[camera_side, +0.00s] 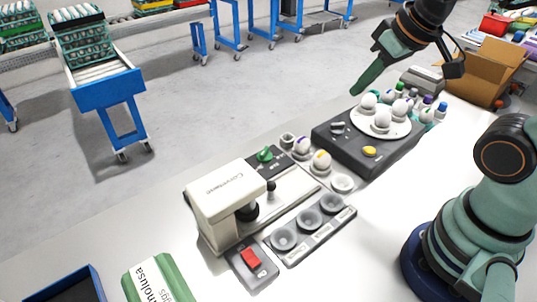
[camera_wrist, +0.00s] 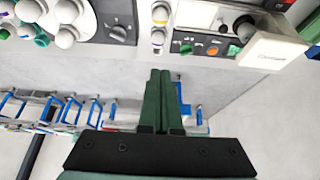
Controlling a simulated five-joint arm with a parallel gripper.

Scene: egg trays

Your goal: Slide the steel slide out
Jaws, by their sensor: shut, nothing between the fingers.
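The steel slide (camera_side: 295,190) looks like the flat pale plate in the dark-framed base of the cream machine (camera_side: 226,192). A small dark upright knob (camera_side: 271,187) stands at its near-left end. In the wrist view the plate (camera_wrist: 197,14) shows at the top, partly cut off, beside the machine head (camera_wrist: 268,50). My gripper (camera_side: 355,92) is high above the back of the table, left of the round egg plate and well apart from the slide. Its green fingers (camera_wrist: 160,72) are together and empty in the wrist view.
A dark turntable unit (camera_side: 345,150) carries white eggs on a round plate. Several cups (camera_side: 308,222) stand in a row before the machine. A red switch box (camera_side: 252,260), a green carton (camera_side: 160,278) and a blue tray (camera_side: 70,290) sit near the front.

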